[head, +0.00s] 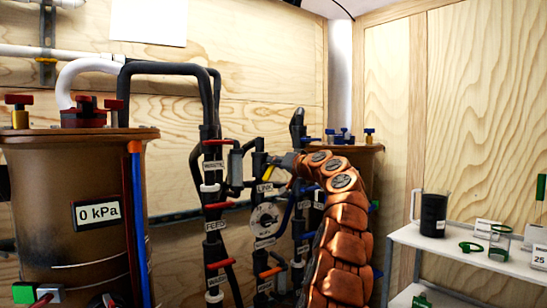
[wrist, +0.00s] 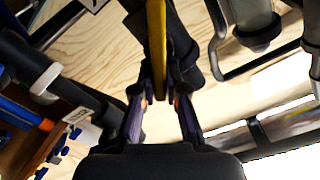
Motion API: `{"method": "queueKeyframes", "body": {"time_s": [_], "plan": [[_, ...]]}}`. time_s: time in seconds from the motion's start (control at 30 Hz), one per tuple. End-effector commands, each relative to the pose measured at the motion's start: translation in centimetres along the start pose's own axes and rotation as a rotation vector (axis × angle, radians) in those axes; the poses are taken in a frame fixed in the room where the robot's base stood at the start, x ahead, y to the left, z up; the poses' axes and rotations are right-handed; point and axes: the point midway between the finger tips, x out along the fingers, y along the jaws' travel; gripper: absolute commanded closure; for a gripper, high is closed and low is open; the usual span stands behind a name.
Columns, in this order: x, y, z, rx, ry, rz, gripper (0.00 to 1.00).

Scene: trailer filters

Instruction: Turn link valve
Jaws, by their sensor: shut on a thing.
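The link valve, marked by a LINK label (head: 265,187), is on the dark pipework in the middle of the head view. Its yellow lever (wrist: 157,45) runs down the middle of the wrist view, and its lower end lies between the two fingers of my gripper (wrist: 162,95). My gripper (head: 283,160) is shut on this lever. In the head view my copper-coloured arm reaches in from the lower right, and the fingers are small and partly lost among the pipes. The valve body is partly hidden behind the lever and fingers.
Several red-handled valves, including one labelled FEFS (head: 215,225), and a round gauge (head: 265,218) crowd the pipework. A brown tank (head: 60,185) with a 0 kPa display (head: 97,212) stands left. Another tank (head: 365,165) is behind my arm. A white shelf (head: 450,248) stands right.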

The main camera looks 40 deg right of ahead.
Motion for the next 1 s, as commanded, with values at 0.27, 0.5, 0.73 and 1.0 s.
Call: {"method": "queueKeyframes", "body": {"time_s": [0.27,0.5,0.73,1.0], "plan": [[0.1,0.3,-0.4,0.270,-0.001,-0.001,1.00],[0.1,0.8,-0.1,0.498,-0.004,-0.002,1.00],[0.0,1.3,0.1,0.700,-0.001,0.000,1.00],[0.0,1.8,0.7,0.884,-0.001,-0.001,1.00]]}}
